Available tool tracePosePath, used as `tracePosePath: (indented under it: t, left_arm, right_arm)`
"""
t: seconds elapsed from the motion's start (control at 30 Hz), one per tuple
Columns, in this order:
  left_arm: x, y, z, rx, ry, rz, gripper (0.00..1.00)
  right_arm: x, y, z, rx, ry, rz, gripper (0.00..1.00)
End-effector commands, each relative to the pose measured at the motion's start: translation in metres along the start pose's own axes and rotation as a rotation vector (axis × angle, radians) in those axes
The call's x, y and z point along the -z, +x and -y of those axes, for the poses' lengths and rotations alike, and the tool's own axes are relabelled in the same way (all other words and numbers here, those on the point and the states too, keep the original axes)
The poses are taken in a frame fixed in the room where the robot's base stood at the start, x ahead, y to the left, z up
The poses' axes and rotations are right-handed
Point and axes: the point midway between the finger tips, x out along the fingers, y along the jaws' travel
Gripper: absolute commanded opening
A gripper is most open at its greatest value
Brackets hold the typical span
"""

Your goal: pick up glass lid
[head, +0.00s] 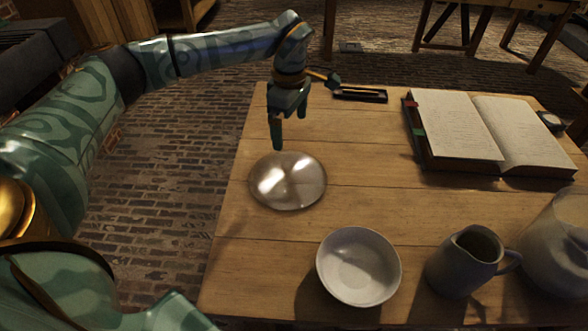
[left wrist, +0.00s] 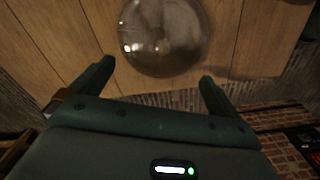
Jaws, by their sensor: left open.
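The glass lid (head: 288,181) is a clear, round, shallow dome lying on the wooden table near its left edge. It also shows in the left wrist view (left wrist: 163,38), at the top middle, beyond the fingertips. My left gripper (head: 288,132) is above the table, just behind the lid in the head view, with its fingers pointing down. In the left wrist view its two fingers (left wrist: 156,72) are spread apart with nothing between them. The gripper appears apart from the lid. My right gripper is not in view.
A white bowl (head: 358,267), a grey jug (head: 466,261) and a large glass jar (head: 560,245) stand along the table's near side. An open book (head: 490,130) lies at the back right. A dark tray (head: 360,94) lies at the back edge. The table's middle is clear.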

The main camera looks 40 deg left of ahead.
Motion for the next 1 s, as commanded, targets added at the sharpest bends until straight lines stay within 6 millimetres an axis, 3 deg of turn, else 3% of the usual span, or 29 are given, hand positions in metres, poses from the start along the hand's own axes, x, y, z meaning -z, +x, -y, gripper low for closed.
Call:
tracePosePath:
  t: [0.03, 0.1, 0.3, 0.57, 0.83, 1.0]
  left_arm:
    - [0.000, 0.021, 0.001, 0.010, 0.001, -0.001, 1.00]
    - [0.000, 0.041, 0.001, 0.010, 0.001, -0.001, 1.00]
    - [0.000, 0.081, 0.001, 0.007, 0.000, -0.001, 1.00]
    - [0.001, 0.097, 0.002, 0.003, 0.000, 0.001, 1.00]
    - [0.005, 0.142, 0.007, 0.008, 0.001, 0.000, 1.00]
    - [0.005, 0.143, 0.007, 0.002, 0.001, 0.000, 1.00]
  right_arm:
    - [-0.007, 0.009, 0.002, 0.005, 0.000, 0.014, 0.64]
    - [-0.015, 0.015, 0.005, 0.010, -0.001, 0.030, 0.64]
    - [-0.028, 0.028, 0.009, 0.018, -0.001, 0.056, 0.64]
    - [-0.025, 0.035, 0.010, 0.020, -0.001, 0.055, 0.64]
    - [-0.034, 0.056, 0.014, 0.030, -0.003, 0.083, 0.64]
    - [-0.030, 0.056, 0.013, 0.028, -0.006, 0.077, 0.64]
